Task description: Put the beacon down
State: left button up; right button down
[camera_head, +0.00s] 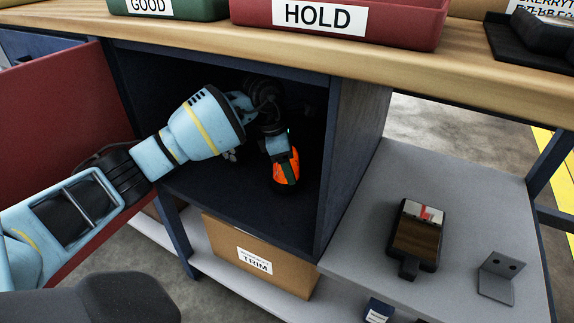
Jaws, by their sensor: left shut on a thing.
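The beacon (285,172) is a small orange thing with dark parts, inside the dark open cabinet (327,165) under the worktop. My left arm comes in from the left and reaches into the cabinet. My left gripper (276,150) is shut on the beacon from above. The fingertips are dark and hard to make out. The beacon hangs tilted near the cabinet floor (230,205); I cannot tell whether it touches it. My right gripper is not in view.
A red door (55,100) stands open at the left. The worktop (400,70) above carries a green GOOD bin (180,12) and a red HOLD bin (400,25). A TRIM box (290,270) is below. A grey shelf (370,200) at the right holds a dark device (416,237) and bracket (497,280).

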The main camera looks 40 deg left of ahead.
pick_arm(q)
jog(key=o, duration=0.7)
jog(key=shift+f, duration=0.2)
jog(key=shift+c, duration=0.2)
jog(key=o, duration=0.4)
jog(key=shift+o, duration=0.2)
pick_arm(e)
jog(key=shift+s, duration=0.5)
pick_arm(q)
jog(key=shift+r, duration=0.1)
jog(key=shift+p+v, duration=1.4)
jog(key=shift+v, duration=2.4)
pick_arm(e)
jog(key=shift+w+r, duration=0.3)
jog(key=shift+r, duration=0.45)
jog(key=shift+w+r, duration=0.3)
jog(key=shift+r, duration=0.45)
